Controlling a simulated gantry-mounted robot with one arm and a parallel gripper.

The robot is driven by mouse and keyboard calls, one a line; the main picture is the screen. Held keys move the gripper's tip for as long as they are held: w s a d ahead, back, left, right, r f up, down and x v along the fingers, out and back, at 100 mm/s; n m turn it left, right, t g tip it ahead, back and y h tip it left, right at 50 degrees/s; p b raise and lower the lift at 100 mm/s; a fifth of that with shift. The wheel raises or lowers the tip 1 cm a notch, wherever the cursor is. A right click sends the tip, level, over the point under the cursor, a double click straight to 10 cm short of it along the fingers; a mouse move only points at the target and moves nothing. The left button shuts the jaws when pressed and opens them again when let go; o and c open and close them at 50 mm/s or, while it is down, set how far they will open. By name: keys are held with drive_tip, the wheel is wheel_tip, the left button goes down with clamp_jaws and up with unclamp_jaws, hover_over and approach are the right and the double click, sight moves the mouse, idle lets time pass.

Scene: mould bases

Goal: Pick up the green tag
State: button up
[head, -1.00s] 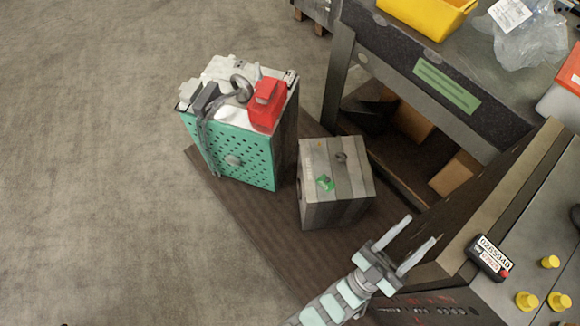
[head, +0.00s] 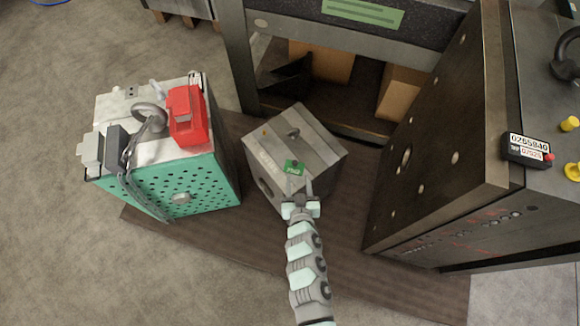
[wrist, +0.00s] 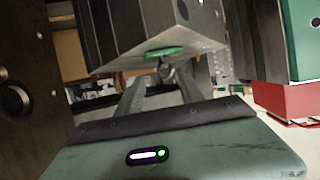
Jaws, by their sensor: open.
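A teal perforated mould base (head: 180,185) with a red block (head: 188,116) on top stands to the left. A large dark mould plate (head: 440,140) rises on the right. A workbench (head: 330,28) stands behind. The brown mat (head: 400,290) is clear in front.

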sight(295, 165)
drive_tip(key=shift+x, duration=1.2)
drive_tip(key=shift+w+a+f+b, duration=0.15)
drive_tip(key=shift+w+f+b, duration=0.15)
drive_tip(key=shift+w+b, duration=0.25)
drive_tip(key=b+x, duration=0.1)
drive_tip(key=x, duration=0.3)
drive_tip(key=shift+a+r+b, duration=0.15)
drive_tip(key=shift+b, duration=0.15)
drive_tip(key=shift+s, duration=0.1)
drive_tip(key=shift+c, duration=0.4)
clamp_jaws()
